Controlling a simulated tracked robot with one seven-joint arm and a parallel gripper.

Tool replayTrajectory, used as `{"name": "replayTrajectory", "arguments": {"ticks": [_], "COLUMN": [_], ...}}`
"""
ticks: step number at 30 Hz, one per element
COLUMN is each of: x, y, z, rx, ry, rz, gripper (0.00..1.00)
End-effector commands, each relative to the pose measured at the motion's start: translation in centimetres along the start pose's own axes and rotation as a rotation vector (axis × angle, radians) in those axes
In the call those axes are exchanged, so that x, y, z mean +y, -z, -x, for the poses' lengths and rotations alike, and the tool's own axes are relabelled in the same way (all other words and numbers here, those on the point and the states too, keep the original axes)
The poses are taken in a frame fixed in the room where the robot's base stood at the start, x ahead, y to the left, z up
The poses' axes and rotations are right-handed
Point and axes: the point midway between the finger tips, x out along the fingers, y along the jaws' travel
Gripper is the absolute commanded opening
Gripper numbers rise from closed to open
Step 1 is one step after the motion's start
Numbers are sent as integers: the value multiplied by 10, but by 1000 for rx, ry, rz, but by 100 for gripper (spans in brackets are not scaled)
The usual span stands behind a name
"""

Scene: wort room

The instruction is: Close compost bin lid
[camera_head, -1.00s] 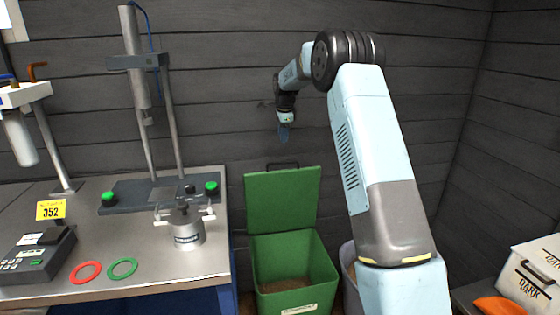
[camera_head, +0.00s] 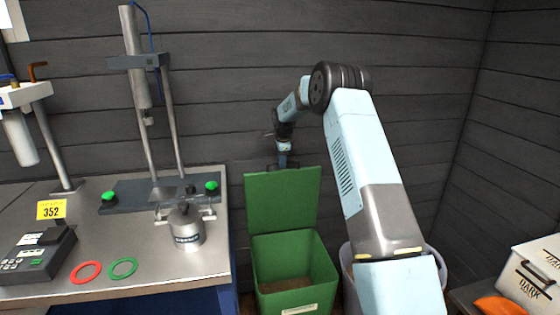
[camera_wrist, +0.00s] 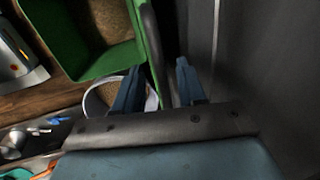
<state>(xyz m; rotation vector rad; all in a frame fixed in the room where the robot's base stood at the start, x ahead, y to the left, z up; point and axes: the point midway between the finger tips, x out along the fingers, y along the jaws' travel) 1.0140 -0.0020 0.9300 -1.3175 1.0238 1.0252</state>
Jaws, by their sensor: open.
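The green compost bin (camera_head: 294,280) stands on the floor right of the bench, with brown matter inside. Its green lid (camera_head: 281,201) is open, standing upright at the back near the wall. My gripper (camera_head: 283,162) is open at the lid's top edge, where the dark handle is partly hidden by it. In the wrist view my open fingers (camera_wrist: 160,72) point toward the lid edge (camera_wrist: 153,45), which runs between their tips. The bin (camera_wrist: 104,62) shows at the upper left there. I cannot tell whether the fingers touch the lid.
A pale bin (camera_head: 436,272) stands to the right of the compost bin, partly behind my arm. The steel bench (camera_head: 130,250) with lab gear is on the left. A white box (camera_head: 535,275) sits at the lower right. The plank wall (camera_head: 235,100) is close behind.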

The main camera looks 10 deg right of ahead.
Motion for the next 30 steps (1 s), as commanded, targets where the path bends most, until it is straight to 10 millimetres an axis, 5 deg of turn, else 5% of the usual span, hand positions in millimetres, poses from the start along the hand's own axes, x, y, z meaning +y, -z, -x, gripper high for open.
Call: {"name": "replayTrajectory", "arguments": {"ticks": [10, 22, 30], "x": [0, 0, 0], "y": [0, 0, 0], "z": [-3, -3, -3], "rx": [0, 0, 0], "ry": [1, 1, 1], "rz": [0, 0, 0], "gripper": [40, 2, 0]}}
